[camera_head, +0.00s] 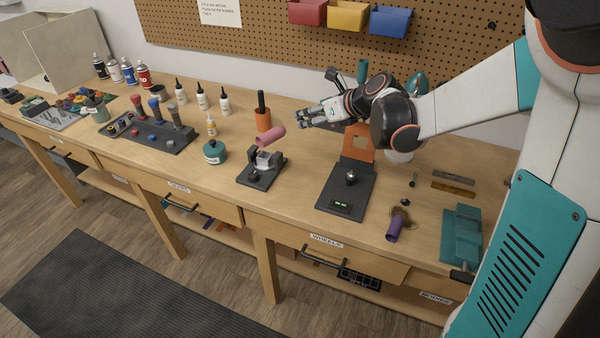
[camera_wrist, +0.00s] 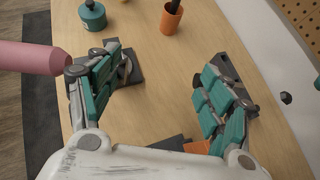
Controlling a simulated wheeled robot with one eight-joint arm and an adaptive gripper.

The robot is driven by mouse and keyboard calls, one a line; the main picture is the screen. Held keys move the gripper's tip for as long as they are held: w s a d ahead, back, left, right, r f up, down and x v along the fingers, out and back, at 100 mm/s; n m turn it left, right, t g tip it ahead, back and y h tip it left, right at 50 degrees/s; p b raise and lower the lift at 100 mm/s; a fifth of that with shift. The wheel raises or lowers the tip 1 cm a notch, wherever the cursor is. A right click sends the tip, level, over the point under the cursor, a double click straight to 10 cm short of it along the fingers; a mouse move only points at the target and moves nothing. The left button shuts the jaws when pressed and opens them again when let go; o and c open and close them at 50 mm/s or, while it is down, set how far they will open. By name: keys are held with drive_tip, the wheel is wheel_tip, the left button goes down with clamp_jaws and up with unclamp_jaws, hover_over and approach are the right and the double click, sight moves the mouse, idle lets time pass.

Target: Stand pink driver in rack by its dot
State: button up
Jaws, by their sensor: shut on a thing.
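In the wrist view the pink handle (camera_wrist: 32,57) sticks out left, past the left finger of my gripper (camera_wrist: 165,58). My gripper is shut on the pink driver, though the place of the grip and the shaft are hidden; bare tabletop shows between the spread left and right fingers. The dark rack (camera_head: 176,148) stands at the left with red, grey and blue drivers upright in it. Its dots are too small to match.
A black stand (camera_head: 345,192) is to the right.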

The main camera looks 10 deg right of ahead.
sight(312, 173)
drive_tip(key=shift+w+f, duration=0.25)
drive_tip(key=shift+w, duration=0.05)
wheel_tip(312, 173, down, 20)
drive_tip(key=b, duration=0.6)
drive_tip(key=shift+r+b, duration=0.2)
drive_tip(key=shift+b, duration=0.2)
drive_tip(key=shift+r, duration=0.1)
drive_tip(key=shift+s+f+b, duration=0.1)
drive_tip(key=shift+f+b, duration=0.25)
drive_tip(key=shift+b, duration=0.05)
drive_tip(key=o, duration=1)
drive_tip(key=shift+a, duration=0.1)
drive_tip(key=shift+o, duration=0.4)
drive_tip(key=shift+f, duration=0.1)
